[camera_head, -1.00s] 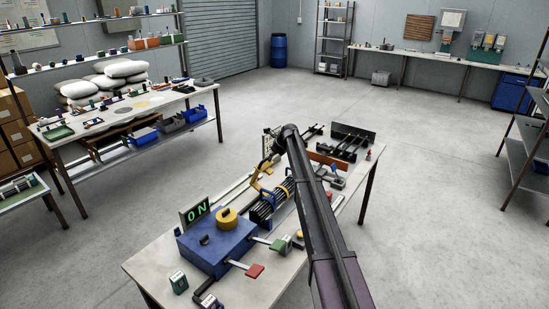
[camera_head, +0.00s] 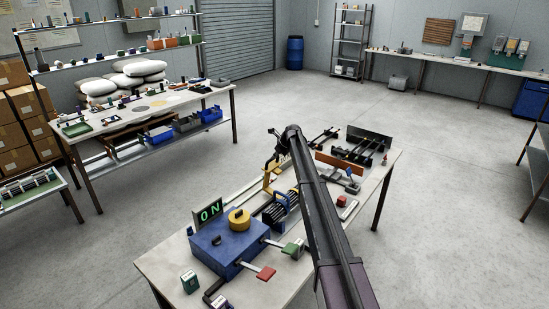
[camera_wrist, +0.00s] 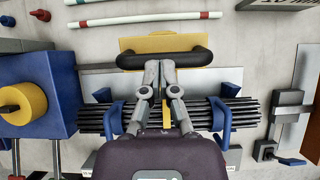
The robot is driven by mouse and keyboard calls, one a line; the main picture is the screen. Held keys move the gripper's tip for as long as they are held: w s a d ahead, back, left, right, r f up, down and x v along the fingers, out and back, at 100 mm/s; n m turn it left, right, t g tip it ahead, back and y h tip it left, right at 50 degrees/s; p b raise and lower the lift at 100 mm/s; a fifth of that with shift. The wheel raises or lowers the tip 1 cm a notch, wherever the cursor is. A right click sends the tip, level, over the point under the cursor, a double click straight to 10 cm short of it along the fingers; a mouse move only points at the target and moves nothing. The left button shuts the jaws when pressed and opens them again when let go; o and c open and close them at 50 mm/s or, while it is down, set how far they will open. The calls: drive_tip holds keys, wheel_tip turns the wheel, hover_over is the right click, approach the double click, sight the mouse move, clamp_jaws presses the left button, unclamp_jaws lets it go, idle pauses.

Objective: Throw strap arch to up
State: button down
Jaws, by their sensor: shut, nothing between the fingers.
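The strap arch shows in the wrist view as a yellow piece (camera_wrist: 142,43) with a black padded bar (camera_wrist: 164,58) along its near edge. In the head view its yellow frame (camera_head: 270,179) stands beside the rod bundle, partly hidden by my arm. My gripper (camera_wrist: 160,64) is shut and empty, its fingertips at the middle of the black bar. I cannot tell whether they touch it. Below the fingers, a bundle of dark rods (camera_wrist: 95,121) lies across blue holders (camera_wrist: 221,119). A narrow yellow strip runs down behind the fingers over the bundle.
A blue box (camera_head: 226,243) with a yellow round knob (camera_head: 239,219) and a lit ON sign (camera_head: 209,211) stands left of the bundle. Red (camera_head: 266,273) and green levers stick out of it. White rods (camera_wrist: 145,20) lie behind the arch. Racks with dark rods (camera_head: 361,146) fill the table's far end.

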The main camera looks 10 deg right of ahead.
drive_tip(key=p+v, duration=1.1)
drive_tip(key=v, duration=0.2)
idle(0.5)
idle(0.7)
drive_tip(key=s+f+n+g+h+b, duration=0.1)
drive_tip(key=s+f+n+b, duration=0.2)
drive_tip(key=s+n, duration=0.6)
drive_tip(key=s+a+f+n+g+h+b, duration=0.1)
drive_tip(key=s+f+n+b, duration=0.3)
drive_tip(key=s, duration=2.5)
drive_tip(key=s+f+n+g+h+b, duration=0.2)
drive_tip(key=s+f+n+b, duration=0.2)
drive_tip(key=s+n, duration=1)
drive_tip(key=s+f, duration=0.3)
drive_tip(key=s, duration=0.2)
drive_tip(key=shift+s+a+g+h, duration=0.25)
drive_tip(key=shift+a+g+h, duration=0.05)
drive_tip(key=shift+g, duration=0.1)
drive_tip(key=shift+f, duration=0.1)
